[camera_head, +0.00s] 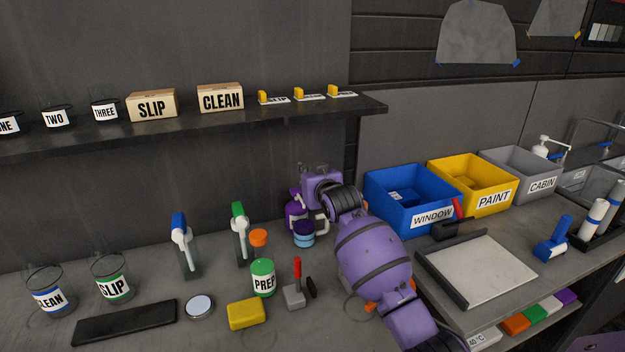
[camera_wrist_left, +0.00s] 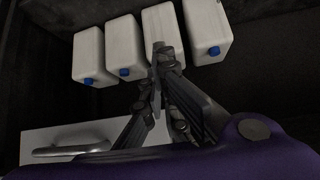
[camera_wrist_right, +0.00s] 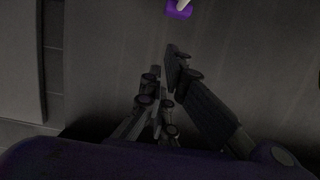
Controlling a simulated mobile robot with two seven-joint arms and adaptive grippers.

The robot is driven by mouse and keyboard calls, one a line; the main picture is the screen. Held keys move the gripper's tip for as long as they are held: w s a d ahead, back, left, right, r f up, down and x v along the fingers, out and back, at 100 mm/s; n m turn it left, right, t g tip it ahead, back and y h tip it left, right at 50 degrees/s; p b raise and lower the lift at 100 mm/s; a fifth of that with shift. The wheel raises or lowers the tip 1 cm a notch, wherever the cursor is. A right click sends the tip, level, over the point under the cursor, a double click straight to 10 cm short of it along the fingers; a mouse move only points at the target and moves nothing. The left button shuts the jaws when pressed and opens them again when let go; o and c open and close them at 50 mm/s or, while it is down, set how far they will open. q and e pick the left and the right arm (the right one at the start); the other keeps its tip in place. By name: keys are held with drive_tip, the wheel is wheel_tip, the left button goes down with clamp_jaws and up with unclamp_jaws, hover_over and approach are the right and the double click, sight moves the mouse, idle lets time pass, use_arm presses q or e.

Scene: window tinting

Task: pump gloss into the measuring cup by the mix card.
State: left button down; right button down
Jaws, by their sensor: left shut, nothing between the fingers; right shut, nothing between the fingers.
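A purple-topped pump bottle (camera_head: 295,206) stands at the back of the bench, partly covered by my right wrist; its label cannot be read. A purple and white piece, probably its pump head (camera_wrist_right: 180,9), shows at the top of the right wrist view. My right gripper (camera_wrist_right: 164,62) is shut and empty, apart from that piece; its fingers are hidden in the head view. Clear cups marked CLEAN (camera_head: 45,291) and SLIP (camera_head: 111,277) stand at the left. I cannot pick out the measuring cup or mix card. My left gripper (camera_wrist_left: 158,52) is shut and empty near white jugs (camera_wrist_left: 131,47).
Blue-topped (camera_head: 185,246) and green-topped (camera_head: 240,234) pump bottles, a PREP jar (camera_head: 262,279), a blue-lidded jar (camera_head: 303,234) and a yellow sponge (camera_head: 246,314) crowd the bench. WINDOW (camera_head: 405,203), PAINT and CABIN bins stand right. The shelf (camera_head: 225,122) overhangs the back left.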

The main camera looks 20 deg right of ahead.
drive_tip(key=shift+v, duration=2.35)
